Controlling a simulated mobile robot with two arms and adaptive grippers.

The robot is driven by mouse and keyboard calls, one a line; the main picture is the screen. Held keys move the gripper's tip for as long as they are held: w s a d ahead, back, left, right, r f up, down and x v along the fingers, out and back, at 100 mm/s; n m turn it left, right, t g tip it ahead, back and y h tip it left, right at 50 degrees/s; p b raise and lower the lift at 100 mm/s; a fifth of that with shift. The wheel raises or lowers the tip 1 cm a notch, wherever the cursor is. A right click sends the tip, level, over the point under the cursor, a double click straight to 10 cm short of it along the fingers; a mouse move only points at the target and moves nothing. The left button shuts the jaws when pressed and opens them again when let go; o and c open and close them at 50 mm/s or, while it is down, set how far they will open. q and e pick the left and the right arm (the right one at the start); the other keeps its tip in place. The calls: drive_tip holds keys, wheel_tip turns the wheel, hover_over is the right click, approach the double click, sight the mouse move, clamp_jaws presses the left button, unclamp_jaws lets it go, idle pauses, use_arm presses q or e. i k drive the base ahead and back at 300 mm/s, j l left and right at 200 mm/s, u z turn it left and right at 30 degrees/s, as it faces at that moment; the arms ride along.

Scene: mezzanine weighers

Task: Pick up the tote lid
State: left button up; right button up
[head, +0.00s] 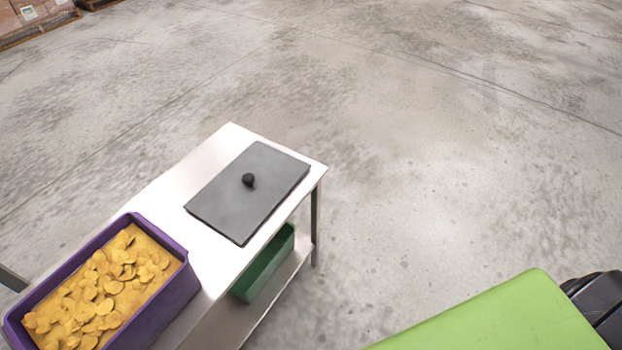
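The tote lid (236,208) is a flat dark grey rectangle with a round black knob (248,180) in its middle. It lies flat, knob up, on the far end of a white table (232,140). A purple tote (176,296) filled with yellow chips stands uncovered on the near left part of the same table, apart from the lid.
A green bin (268,266) sits on the table's lower shelf, partly hidden under the top. Bare concrete floor (430,150) surrounds the table's far and right sides. Pallets with boxes (38,14) stand at the far top left.

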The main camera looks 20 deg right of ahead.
sight(238, 200)
drive_tip(key=z, duration=0.2)
drive_tip(key=l+u, duration=0.1)
drive_tip(key=u, duration=0.4)
drive_tip(key=i+l+u, duration=0.15)
drive_tip(key=l+u, duration=0.15)
drive_tip(key=l, duration=0.3)
drive_tip(key=i+l+u, duration=0.1)
drive_tip(key=l+u, duration=0.2)
drive_tip(key=l, duration=0.25)
drive_tip(key=l+u, duration=0.35)
drive_tip(key=l, duration=0.3)
